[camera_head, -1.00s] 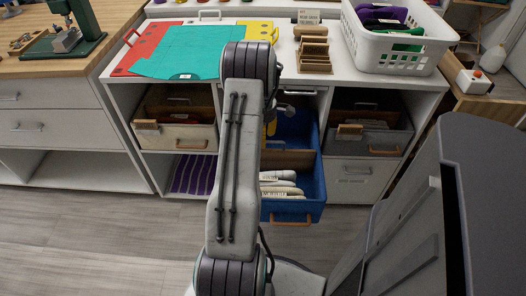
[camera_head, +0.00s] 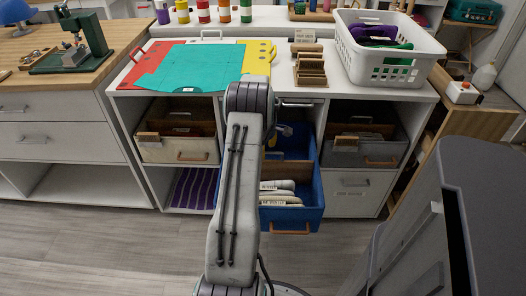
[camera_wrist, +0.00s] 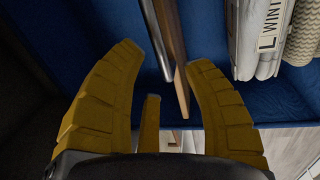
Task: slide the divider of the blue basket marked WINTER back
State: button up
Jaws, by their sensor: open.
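The blue basket (camera_head: 307,213) is pulled out of the middle of the shelving. Its brown divider (camera_head: 292,174) stands across it, in front of a dark compartment and behind several white packs (camera_head: 277,192). In the wrist view, the divider (camera_wrist: 181,90) shows edge-on as a narrow brown board. My gripper (camera_wrist: 165,60) is open, its yellow fingers inside the basket, on either side of the divider's near end. I cannot tell whether they touch it. In the head view, my arm hides most of the gripper.
Grey (camera_head: 365,155) and cream (camera_head: 178,150) baskets sit in cubbies to the right and left. The counter above holds a teal sheet (camera_head: 190,68), wooden holders (camera_head: 310,68) and a white basket (camera_head: 387,65). A dark grey body stands at the right. Floor at left front is clear.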

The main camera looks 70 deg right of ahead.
jog(key=shift+d+f, duration=0.15)
jog(key=shift+f, duration=0.6)
grip_shut()
dwell(0.4)
